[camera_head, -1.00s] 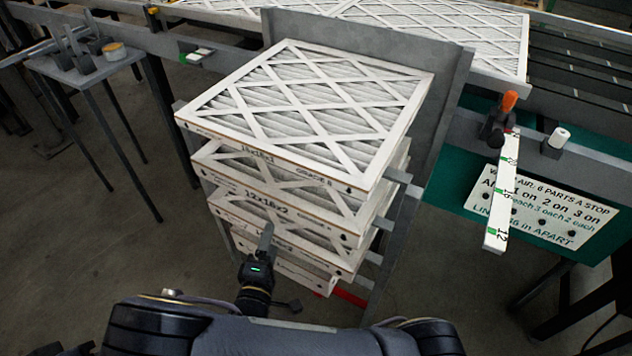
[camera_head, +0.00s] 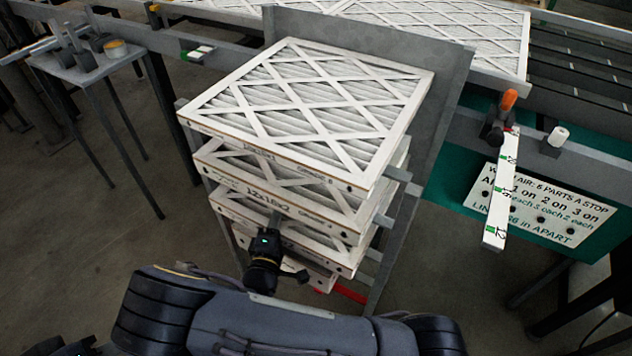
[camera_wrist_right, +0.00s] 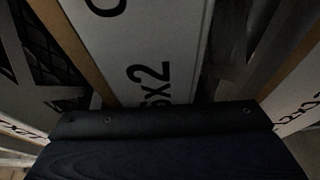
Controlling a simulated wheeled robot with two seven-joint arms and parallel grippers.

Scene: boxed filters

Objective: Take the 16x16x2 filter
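A stack of white-framed pleated filters stands tilted in a grey rack in the head view. The top filter (camera_head: 310,95) has a faint label. The filter below it (camera_head: 225,172) reads like 12x16x2 on its front edge. A third filter (camera_head: 228,207) lies lower, its label hidden by my right gripper (camera_head: 275,222). That gripper is at the front of the lower filters; its fingers are mostly hidden. In the right wrist view, a white edge (camera_wrist_right: 155,50) close by shows a partial label ending "6x2". I cannot tell whether the gripper touches it.
The rack's grey back plate (camera_head: 440,75) rises behind the stack, with metal side supports. More filters (camera_head: 470,35) lie on the conveyor behind. A small stand (camera_head: 85,72) is at the left.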

